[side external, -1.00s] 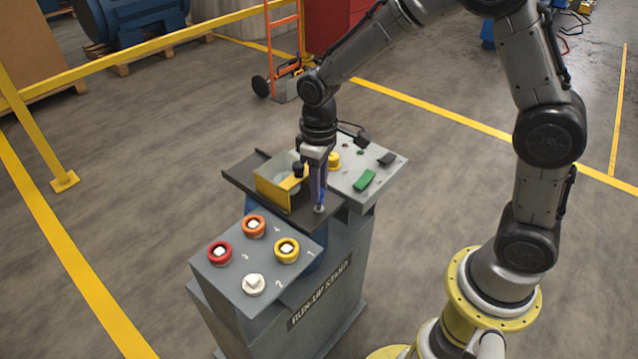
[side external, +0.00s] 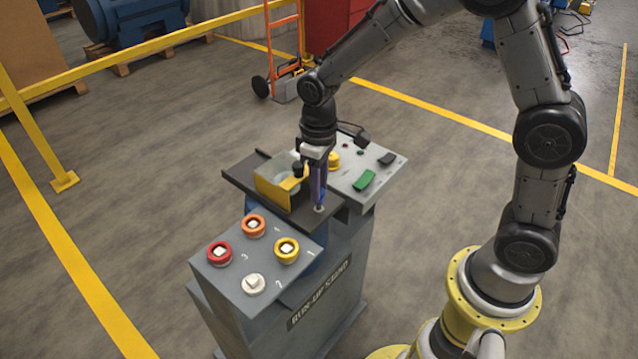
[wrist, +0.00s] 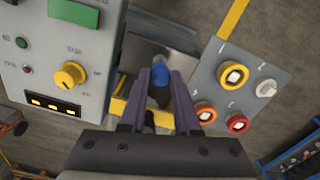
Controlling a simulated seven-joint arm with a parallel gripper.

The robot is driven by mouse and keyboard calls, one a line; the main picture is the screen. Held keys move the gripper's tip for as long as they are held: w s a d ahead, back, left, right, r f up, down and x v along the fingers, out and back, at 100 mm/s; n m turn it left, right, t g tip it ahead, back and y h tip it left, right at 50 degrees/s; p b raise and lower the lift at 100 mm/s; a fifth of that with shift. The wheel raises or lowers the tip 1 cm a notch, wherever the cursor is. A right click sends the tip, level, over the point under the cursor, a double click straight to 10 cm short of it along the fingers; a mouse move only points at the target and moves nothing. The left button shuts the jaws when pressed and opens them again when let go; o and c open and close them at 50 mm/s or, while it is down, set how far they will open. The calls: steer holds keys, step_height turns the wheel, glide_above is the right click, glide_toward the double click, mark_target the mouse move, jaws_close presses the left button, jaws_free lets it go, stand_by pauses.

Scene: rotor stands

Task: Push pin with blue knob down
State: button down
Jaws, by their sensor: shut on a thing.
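The blue knob (wrist: 161,74) of the pin sits between the fingertips of my gripper (wrist: 160,82) in the wrist view. My gripper is shut on it, with one purple finger on each side. In the side view my gripper (side external: 318,190) points down at the right end of the dark plate (side external: 237,176) on the stand. A small silver collar (side external: 319,209) shows just under the fingertips. The knob is mostly hidden by the fingers there, and how far down the pin sits cannot be told.
A yellow bracket (side external: 270,193) with a black knob (side external: 298,170) stands close left of my gripper. A panel with red, orange, yellow and white buttons (side external: 257,258) is in front. A grey panel with a green switch (side external: 364,180) and yellow dial (wrist: 70,74) lies behind right.

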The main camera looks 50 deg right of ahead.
steer(key=shift+f, duration=1.4)
steer(key=c, duration=0.6)
jaws_free()
step_height(320, 180, up, 14)
steer(key=shift+f, duration=0.1)
